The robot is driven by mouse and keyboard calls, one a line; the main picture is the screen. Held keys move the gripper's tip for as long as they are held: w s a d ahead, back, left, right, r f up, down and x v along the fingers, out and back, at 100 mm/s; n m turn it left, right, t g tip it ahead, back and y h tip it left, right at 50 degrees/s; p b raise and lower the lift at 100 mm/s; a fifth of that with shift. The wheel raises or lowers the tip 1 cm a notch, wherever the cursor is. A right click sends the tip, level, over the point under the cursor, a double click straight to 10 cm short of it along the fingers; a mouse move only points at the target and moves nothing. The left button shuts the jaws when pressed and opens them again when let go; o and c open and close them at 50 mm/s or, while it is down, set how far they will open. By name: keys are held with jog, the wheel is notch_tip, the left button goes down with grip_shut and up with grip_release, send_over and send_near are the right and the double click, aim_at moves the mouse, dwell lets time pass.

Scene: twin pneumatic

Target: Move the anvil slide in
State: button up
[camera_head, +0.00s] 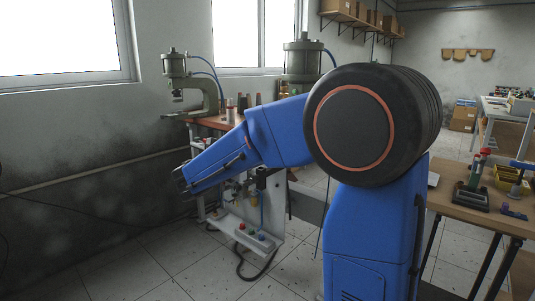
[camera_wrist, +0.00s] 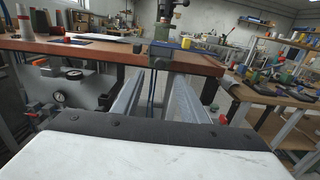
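Two green pneumatic presses stand on the orange-topped bench: the left press (camera_head: 208,95) shows its frame, while the right press (camera_head: 303,57) is partly hidden behind my arm. In the wrist view, one press's green base (camera_wrist: 165,52) stands at the bench edge, beyond my fingers. I cannot make out the anvil slide clearly in either view. My gripper (camera_wrist: 155,95) points toward the bench with its two grey fingers apart and nothing seen between them. In the head view my gripper (camera_head: 181,180) is small and dark, left of and below the bench top.
The bench top (camera_wrist: 108,54) carries thread cones (camera_wrist: 40,22) and a yellow cup (camera_wrist: 186,43). Another wooden table (camera_head: 470,207) stands at right. Floor is clear at lower left.

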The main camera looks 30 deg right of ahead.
jog(key=v, duration=0.6)
jog(key=shift+a, duration=0.15)
dwell(0.3)
jog(key=s+d+f+m+g+y, duration=0.2)
jog(key=s+d+f+m+y, duration=0.25)
jog(key=s, duration=0.45)
jog(key=s+d+f+m+g+y, duration=0.25)
jog(key=s+f+m, duration=0.3)
jog(key=s, duration=0.35)
jog(key=s+a+f+m+t+y, duration=0.1)
jog(key=s+a+f+m+y, duration=0.3)
jog(key=s+a+m+y, duration=0.1)
jog(key=s+a+f+m+t+y, duration=0.2)
jog(key=s+a+f+m+y, duration=0.2)
jog(key=s, duration=0.5)
jog(key=shift+s+a+f+m+y, duration=0.25)
jog(key=shift+a+m+y, duration=0.25)
jog(key=shift+a+m, duration=0.8)
jog(key=shift+d, duration=0.3)
